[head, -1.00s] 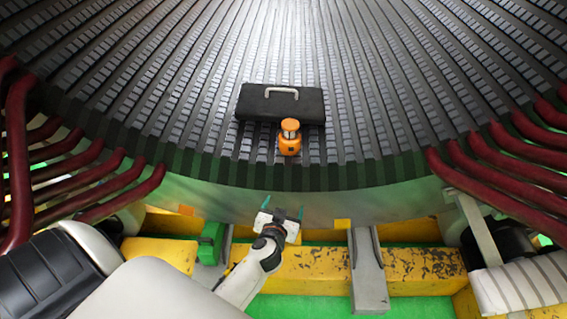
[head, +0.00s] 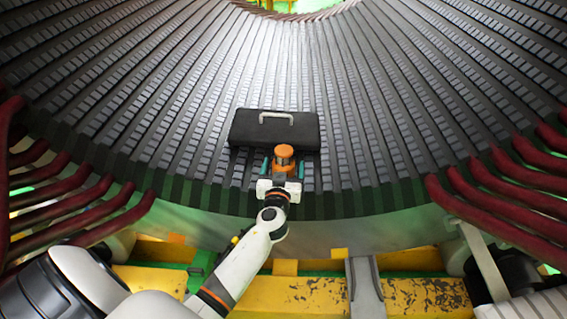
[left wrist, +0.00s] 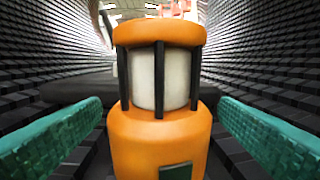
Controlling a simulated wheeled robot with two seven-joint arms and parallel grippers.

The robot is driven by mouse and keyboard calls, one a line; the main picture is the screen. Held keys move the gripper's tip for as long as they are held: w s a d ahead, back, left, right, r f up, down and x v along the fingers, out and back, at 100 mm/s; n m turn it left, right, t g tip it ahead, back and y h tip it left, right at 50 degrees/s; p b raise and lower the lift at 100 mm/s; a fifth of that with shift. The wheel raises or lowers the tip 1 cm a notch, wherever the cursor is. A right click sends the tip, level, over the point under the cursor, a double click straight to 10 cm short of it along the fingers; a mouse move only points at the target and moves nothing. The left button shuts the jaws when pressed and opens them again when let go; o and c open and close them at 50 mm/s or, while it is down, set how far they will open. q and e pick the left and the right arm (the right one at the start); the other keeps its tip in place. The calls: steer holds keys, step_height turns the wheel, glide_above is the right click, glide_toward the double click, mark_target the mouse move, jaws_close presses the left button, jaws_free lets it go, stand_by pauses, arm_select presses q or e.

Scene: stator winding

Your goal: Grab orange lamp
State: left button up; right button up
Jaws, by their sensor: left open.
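The orange lamp (head: 284,158) stands upright on the ribbed stator surface, just in front of a black case. In the left wrist view the lamp (left wrist: 160,135) fills the middle, with an orange cap, dark bars around a white cylinder and an orange base. My left gripper (head: 284,168) is open, its teal fingers one on each side of the lamp. In the left wrist view gaps show between both fingers and the lamp's base. The lamp's lower front is partly hidden by the gripper in the head view. My right gripper is not in view.
The black case (head: 274,131) with a light handle lies right behind the lamp. Dark red bent bars (head: 75,205) line the left edge, and more (head: 500,205) line the right. The ribbed stator surface (head: 390,120) is clear to the right of the lamp.

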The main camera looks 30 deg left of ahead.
arm_select(q)
steer(key=shift+x, duration=1.6)
steer(key=shift+c, duration=0.5)
steer(key=shift+r, duration=0.1)
steer(key=c, duration=1.1)
